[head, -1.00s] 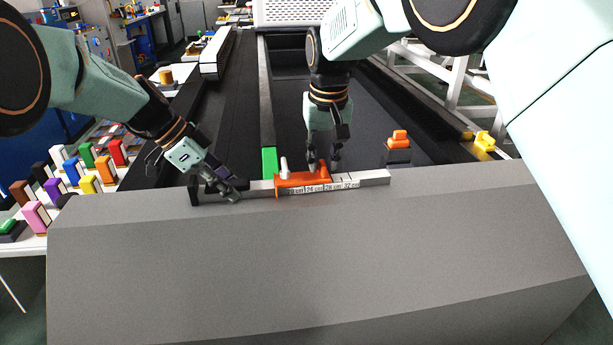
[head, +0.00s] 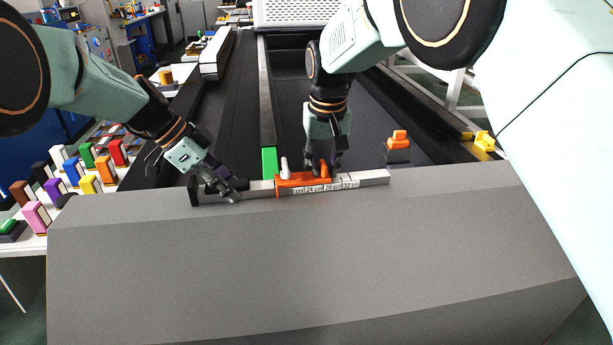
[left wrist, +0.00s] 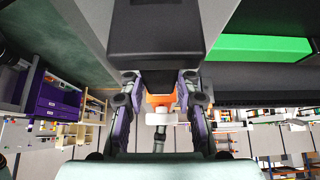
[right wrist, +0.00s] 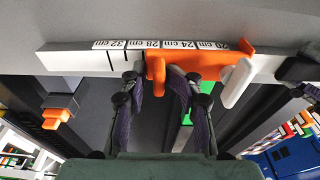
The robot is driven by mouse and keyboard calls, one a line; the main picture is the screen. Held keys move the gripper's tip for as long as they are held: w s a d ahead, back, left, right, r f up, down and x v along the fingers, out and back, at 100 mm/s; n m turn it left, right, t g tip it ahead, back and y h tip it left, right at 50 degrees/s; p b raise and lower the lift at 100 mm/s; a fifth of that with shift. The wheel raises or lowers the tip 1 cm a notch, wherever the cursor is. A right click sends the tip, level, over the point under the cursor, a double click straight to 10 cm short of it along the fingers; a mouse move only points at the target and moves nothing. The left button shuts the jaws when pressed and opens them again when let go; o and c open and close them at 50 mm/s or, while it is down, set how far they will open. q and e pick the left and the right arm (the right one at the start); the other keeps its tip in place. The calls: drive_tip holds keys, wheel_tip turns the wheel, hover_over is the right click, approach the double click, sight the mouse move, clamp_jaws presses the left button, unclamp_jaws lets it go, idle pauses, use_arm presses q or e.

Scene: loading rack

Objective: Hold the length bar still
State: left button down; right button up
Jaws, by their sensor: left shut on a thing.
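The length bar (head: 375,179) is a pale strip with centimetre marks, lying along the back edge of the grey block. It has a black end piece (head: 194,190) at the left and an orange slider (head: 290,181) with a white knob (head: 284,167). My left gripper (head: 236,191) is shut on the bar's left part, left of the slider. In the left wrist view a dark block (left wrist: 160,35) fills the space before its fingers. My right gripper (right wrist: 160,76) is open, its fingers on either side of the slider's orange tab (right wrist: 156,70), with gaps visible.
The grey block (head: 300,260) fills the foreground. A green block (head: 269,161) stands behind the bar. An orange piece (head: 398,140) and a yellow piece (head: 484,141) sit further right. Several coloured blocks stand on a white table (head: 40,250) at the left.

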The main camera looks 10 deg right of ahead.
sight(340, 177)
drive_tip(key=shift+s+f, duration=0.2)
drive_tip(key=shift+f, duration=0.1)
clamp_jaws()
drive_tip(key=shift+d, duration=1.95)
drive_tip(key=shift+o, duration=1.8)
unclamp_jaws()
drive_tip(key=shift+r, duration=0.1)
